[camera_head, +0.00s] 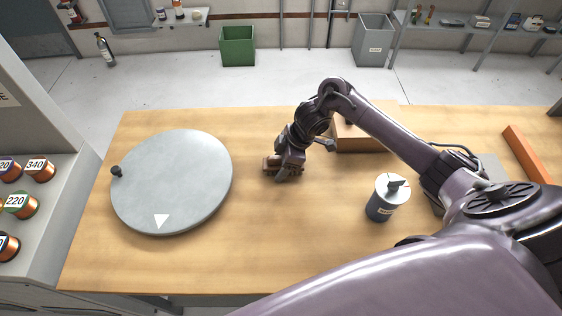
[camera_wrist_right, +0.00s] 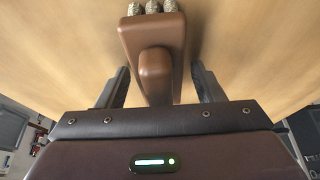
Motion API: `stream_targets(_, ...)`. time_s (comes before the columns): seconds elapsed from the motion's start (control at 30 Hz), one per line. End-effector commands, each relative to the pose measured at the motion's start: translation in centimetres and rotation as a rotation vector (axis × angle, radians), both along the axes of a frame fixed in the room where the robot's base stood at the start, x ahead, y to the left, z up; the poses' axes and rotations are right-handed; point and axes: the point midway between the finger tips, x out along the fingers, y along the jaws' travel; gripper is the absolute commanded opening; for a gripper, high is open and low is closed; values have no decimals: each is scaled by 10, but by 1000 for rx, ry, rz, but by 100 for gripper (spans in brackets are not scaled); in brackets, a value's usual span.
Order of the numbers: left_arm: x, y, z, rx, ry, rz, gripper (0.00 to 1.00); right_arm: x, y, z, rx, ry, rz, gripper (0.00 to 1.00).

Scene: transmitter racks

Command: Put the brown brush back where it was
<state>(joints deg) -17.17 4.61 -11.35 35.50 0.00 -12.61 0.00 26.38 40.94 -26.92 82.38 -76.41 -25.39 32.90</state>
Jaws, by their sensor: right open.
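The brown brush (camera_head: 269,163) is on the wooden table, just right of the grey round disc, partly hidden by my right gripper (camera_head: 284,173). In the right wrist view the brush (camera_wrist_right: 150,35) shows its brown body, a raised handle and pale bristle tufts at the top edge. The fingers of my right gripper (camera_wrist_right: 161,82) are open on either side of the handle, with a gap visible on both sides. My left gripper is not in view.
The grey disc (camera_head: 175,180) with a white triangle and dark knob covers the table's left. A lidded canister (camera_head: 382,207) stands right of centre. An open wooden box (camera_head: 360,142) is behind my right forearm. An orange bar (camera_head: 527,153) lies far right. The front middle of the table is clear.

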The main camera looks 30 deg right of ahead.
Motion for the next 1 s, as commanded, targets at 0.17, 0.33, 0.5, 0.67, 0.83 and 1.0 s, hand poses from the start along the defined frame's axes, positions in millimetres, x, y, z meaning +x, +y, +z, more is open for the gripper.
stream_targets(0.17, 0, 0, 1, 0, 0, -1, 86, 0, -1, 6, -1, -1, 1, 61)
stream_targets(0.33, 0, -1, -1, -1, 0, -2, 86, -4, -12, 31, -3, -6, 0, 61)
stream_targets(0.5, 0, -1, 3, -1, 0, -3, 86, -10, -26, 69, -6, -6, 1, 61)
stream_targets(0.67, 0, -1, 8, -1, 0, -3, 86, -16, -36, 96, -6, -2, 0, 61)
stream_targets(0.83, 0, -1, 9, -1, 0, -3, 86, -19, -41, 111, -2, -2, 0, 61)
stream_targets(1.0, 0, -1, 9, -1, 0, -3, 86, -20, -42, 115, 0, 0, 0, 61)
